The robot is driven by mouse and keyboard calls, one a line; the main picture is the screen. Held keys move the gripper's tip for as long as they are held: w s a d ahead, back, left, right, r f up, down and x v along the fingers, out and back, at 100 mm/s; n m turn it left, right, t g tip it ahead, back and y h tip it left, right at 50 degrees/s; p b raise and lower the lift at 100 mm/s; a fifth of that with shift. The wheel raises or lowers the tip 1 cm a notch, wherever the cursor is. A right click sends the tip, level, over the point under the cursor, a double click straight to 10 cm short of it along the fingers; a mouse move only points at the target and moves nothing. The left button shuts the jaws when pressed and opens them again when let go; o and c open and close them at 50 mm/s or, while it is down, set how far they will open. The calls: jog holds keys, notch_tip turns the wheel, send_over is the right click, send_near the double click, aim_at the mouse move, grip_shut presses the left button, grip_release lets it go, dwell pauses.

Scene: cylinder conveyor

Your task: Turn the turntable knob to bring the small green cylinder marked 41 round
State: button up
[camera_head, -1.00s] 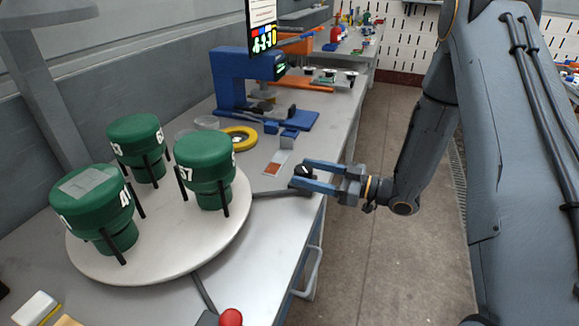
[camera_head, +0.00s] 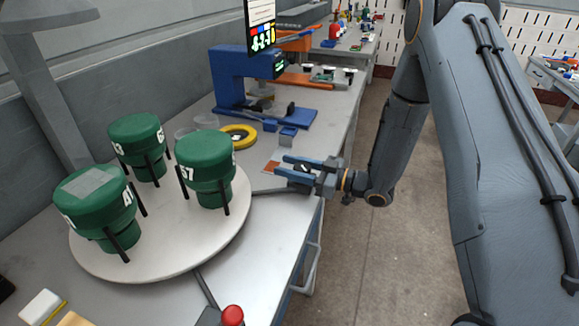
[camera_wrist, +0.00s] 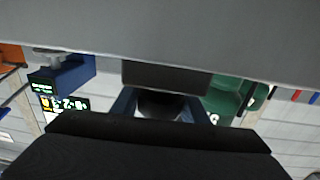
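A round pale turntable (camera_head: 165,255) on the bench bears three green cylinders. The front-left cylinder (camera_head: 95,205) has a grey patch on top and a partly readable label that looks like 41. The right cylinder (camera_head: 207,160) reads 57, and the back one (camera_head: 137,138) seems to read 63. My gripper (camera_head: 281,165) is low over the bench edge, right of the turntable, fingers pointing left. A small dark knob (camera_head: 304,168) shows between its spread blue fingers. In the wrist view a dark round thing (camera_wrist: 160,104) sits between the fingertips; contact is unclear.
A blue machine (camera_head: 235,80) and a yellow ring (camera_head: 238,135) stand behind the gripper. A red button (camera_head: 232,315) is at the front bench edge. A grey lamp (camera_head: 45,80) rises at the left. The aisle floor (camera_head: 400,250) right of the bench is clear.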

jog(key=shift+w+m+t, duration=0.1)
jog(key=shift+m+t, duration=0.3)
jog(key=shift+t, duration=0.1)
jog(key=m+t+h, duration=0.2)
jog(key=t, duration=0.1)
jog(key=w+m+t+h+p, duration=0.1)
jog(key=shift+d, duration=0.3)
jog(key=shift+w+d+m+t+h, duration=0.15)
jog(key=shift+d+m+t+h, duration=0.05)
jog(key=shift+m+t+h, duration=0.65)
jog(key=shift+w+d+m+t+h, duration=0.15)
jog(key=shift+m+t+h, duration=0.45)
jog(key=shift+h, duration=0.35)
jog(key=shift+w+d+m+t+h, duration=0.1)
jog(key=shift+d+m+t+h, duration=0.1)
jog(key=shift+m+t+h, duration=0.6)
jog(key=shift+d+h, duration=0.1)
jog(key=shift+h, duration=0.3)
jog(key=o, duration=1.1)
jog(key=shift+c, duration=0.2)
